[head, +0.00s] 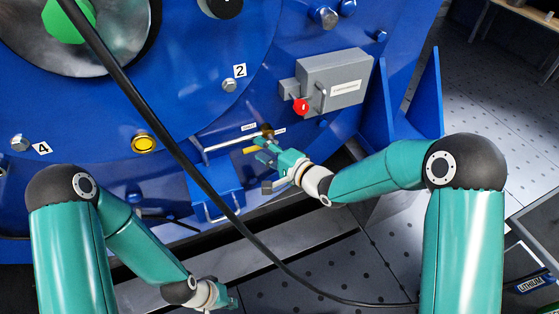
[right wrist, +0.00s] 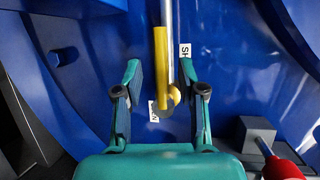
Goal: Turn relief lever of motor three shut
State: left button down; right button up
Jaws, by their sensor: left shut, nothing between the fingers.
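The relief lever, a yellow handle (head: 250,150), is on the blue motor's lower front, beside a silver pipe (head: 225,144). In the right wrist view the yellow handle (right wrist: 161,60) lies nearly along the pipe. Two small white labels sit by it; one (right wrist: 184,51) begins "SH", the other (right wrist: 153,110) is partly hidden. My right gripper (head: 261,152) is at the lever, and in the right wrist view its open fingers (right wrist: 160,75) stand either side of the handle with gaps. My left gripper (head: 231,300) is shut and empty, low over the floor.
A grey box (head: 335,80) with a red knob (head: 301,106) is up and right of the lever. A black cable (head: 185,160) crosses the head view diagonally in front of the motor. A blue bracket with a handle (head: 220,214) is below the lever. Perforated floor lies in front.

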jog(key=v, duration=1)
jog(key=s+d+f+g+h, duration=0.2)
jog(key=s+f, duration=0.1)
jog(key=f, duration=0.4)
jog(key=s+d+f+m+g+h, duration=0.1)
jog(key=s+d+f+h, duration=0.1)
jog(key=s+f, duration=0.35)
jog(key=s+d+f+g+h, duration=0.1)
jog(key=s+f+g, duration=0.1)
jog(key=f, duration=0.7)
jog(key=s+d+f+n+g+h, duration=0.1)
jog(key=s+f+n+g, duration=0.25)
jog(key=s, duration=0.35)
jog(key=s+d+f+n+g+h, duration=0.1)
jog(key=s+d+f+n+g, duration=0.15)
jog(key=s+n, duration=0.3)
notch_tip(320, 180, up, 35)
jog(key=p, duration=3.5)
jog(key=shift+s+a, duration=0.2)
jog(key=shift+a, duration=0.25)
jog(key=shift+r, duration=0.15)
